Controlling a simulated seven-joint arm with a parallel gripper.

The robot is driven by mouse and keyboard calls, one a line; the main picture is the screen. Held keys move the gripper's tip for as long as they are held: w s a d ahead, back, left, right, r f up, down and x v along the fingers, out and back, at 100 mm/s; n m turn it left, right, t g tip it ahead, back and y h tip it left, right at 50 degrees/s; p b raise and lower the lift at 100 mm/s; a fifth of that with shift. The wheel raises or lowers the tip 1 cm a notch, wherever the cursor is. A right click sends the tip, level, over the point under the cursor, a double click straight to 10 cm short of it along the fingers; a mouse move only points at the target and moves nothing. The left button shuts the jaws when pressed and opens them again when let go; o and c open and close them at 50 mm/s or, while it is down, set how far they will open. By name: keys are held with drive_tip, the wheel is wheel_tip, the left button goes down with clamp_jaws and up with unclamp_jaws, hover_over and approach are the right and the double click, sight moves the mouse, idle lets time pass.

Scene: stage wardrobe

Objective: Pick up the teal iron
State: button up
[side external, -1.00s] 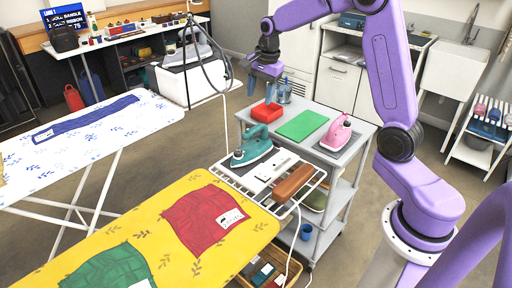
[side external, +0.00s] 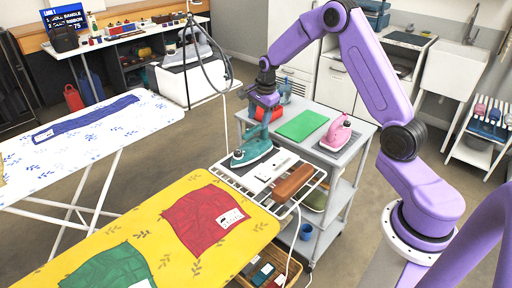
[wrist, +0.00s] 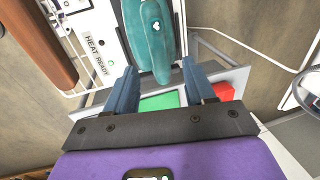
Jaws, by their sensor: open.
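The teal iron (side external: 253,152) rests on the metal rack at the end of the yellow ironing board. In the wrist view the iron (wrist: 152,32) fills the top middle, with its rear end at the gap between my fingertips. My gripper (side external: 259,124) is above and close behind the iron in the side view, pointing down. In the wrist view its two blue fingers (wrist: 160,70) are spread, one on each side of the iron's end. Nothing is held. Whether a finger touches the iron cannot be told.
A brown block (side external: 293,182) and a white "HEAT READY" panel (wrist: 94,42) are beside the iron. A grey cart behind holds a green mat (side external: 303,125), a pink iron (side external: 337,134) and a red tray (side external: 272,113). A cord hangs left of my gripper.

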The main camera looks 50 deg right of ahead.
sight(258, 125)
drive_tip(key=shift+w+d+f, duration=0.1)
drive_tip(key=shift+w+f, duration=0.1)
drive_tip(key=shift+f, duration=0.75)
drive_tip(key=shift+w+d+f, duration=0.15)
drive_tip(key=shift+w+f, duration=0.05)
drive_tip(key=shift+f, duration=0.8)
drive_tip(key=shift+w+d+f, duration=0.1)
drive_tip(key=shift+w+f, duration=0.1)
drive_tip(key=shift+f, duration=0.75)
drive_tip(key=shift+c, duration=0.3)
clamp_jaws()
